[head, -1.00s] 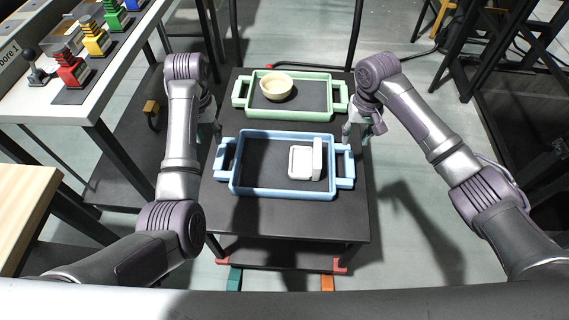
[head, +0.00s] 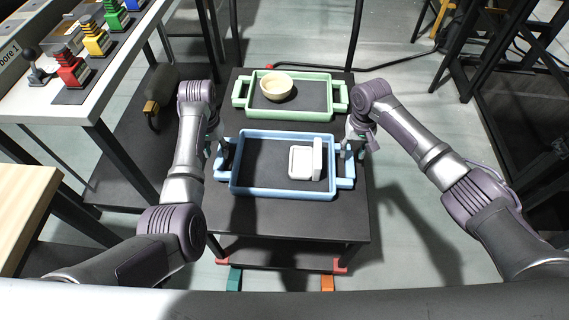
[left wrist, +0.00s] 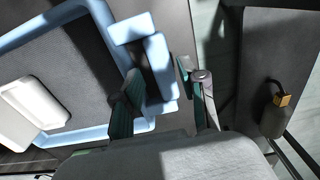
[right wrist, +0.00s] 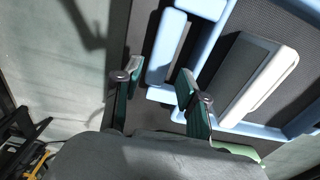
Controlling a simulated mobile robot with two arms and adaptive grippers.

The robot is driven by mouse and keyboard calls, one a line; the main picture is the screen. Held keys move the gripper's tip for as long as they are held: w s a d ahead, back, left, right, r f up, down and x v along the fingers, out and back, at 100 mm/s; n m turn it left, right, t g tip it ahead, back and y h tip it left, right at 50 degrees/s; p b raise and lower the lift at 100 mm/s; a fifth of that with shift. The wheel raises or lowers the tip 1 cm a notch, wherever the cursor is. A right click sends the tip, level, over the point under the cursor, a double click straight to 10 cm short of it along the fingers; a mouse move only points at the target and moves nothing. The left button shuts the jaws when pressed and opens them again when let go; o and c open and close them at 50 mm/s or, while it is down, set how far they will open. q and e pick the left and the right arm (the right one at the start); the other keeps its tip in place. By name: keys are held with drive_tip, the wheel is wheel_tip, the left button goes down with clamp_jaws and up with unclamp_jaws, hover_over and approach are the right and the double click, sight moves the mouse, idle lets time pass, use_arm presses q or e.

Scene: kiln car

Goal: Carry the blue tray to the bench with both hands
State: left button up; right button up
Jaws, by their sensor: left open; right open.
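The blue tray (head: 270,193) lies on a dark cart, with a white block and an upright white slab (head: 305,160) inside. My left gripper (head: 214,150) is open at the tray's left handle. In the left wrist view the blue handle bar (left wrist: 159,68) lies between its fingers, with a gap at the outer finger. My right gripper (head: 354,150) is open at the right handle. In the right wrist view that handle bar (right wrist: 166,45) lies between or just beyond its fingertips; exact depth is unclear. The tray rests flat on the cart.
A green tray (head: 290,115) with a cream bowl (head: 277,86) sits behind the blue one on the cart (head: 290,222). A white-topped table (head: 110,95) with coloured stacks is at upper left. A wooden top (head: 25,200) is at left. Open floor lies to the right.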

sight(219, 159)
use_arm(q)
drive_tip(key=shift+f, duration=2.65)
use_arm(e)
drive_tip(key=shift+f, duration=2.65)
use_arm(q)
drive_tip(key=shift+c, duration=0.4)
use_arm(e)
drive_tip(key=shift+c, duration=0.4)
use_arm(q)
clamp_jaws()
use_arm(e)
clamp_jaws()
use_arm(q)
drive_tip(key=shift+r, duration=0.1)
use_arm(e)
drive_tip(key=shift+r, duration=0.1)
